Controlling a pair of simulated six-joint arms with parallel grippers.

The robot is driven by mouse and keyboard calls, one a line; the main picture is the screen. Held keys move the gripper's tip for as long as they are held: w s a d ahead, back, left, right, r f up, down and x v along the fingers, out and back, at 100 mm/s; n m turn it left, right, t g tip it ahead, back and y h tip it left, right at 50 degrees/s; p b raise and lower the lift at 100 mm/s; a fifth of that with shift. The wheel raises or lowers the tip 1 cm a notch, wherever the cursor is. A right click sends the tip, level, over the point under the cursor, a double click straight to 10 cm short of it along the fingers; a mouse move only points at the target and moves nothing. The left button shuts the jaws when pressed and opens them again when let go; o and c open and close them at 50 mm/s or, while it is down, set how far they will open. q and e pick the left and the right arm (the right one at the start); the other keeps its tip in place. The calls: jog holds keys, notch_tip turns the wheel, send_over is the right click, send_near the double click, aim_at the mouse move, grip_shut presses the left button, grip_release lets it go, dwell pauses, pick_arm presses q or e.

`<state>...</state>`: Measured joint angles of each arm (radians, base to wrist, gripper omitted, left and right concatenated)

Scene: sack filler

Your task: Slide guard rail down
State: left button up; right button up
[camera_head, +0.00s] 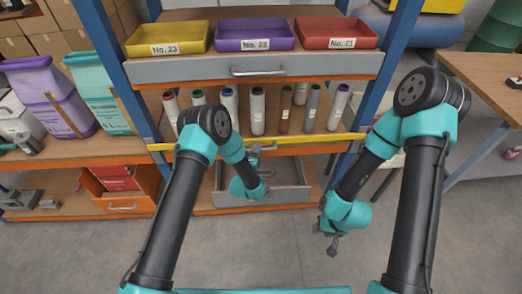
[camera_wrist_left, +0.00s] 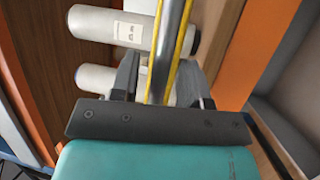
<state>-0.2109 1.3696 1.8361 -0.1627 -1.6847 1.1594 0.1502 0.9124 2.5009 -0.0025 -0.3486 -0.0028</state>
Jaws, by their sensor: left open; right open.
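The guard rail (camera_head: 305,141) is a yellow bar running across the front of the rack, before a shelf of upright bottles. In the left wrist view the guard rail (camera_wrist_left: 165,50) shows as a grey bar with yellow edges. My left gripper (camera_head: 255,152) is at the middle of the rail. In its wrist view the open fingers of my left gripper (camera_wrist_left: 158,72) stand on either side of the rail. Whether they touch it I cannot tell. My right gripper (camera_head: 333,248) is open and empty, pointing down over the floor to the right of the rack.
Several bottles (camera_head: 258,112) stand behind the rail. Above are yellow (camera_head: 167,50), purple (camera_head: 254,46) and red (camera_head: 337,44) bins over a grey drawer (camera_head: 200,70). An open grey drawer (camera_head: 292,194) is below the rail. Floor in front is clear.

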pick_arm(q)
jog(key=shift+w, duration=0.2)
grip_shut()
dwell(0.3)
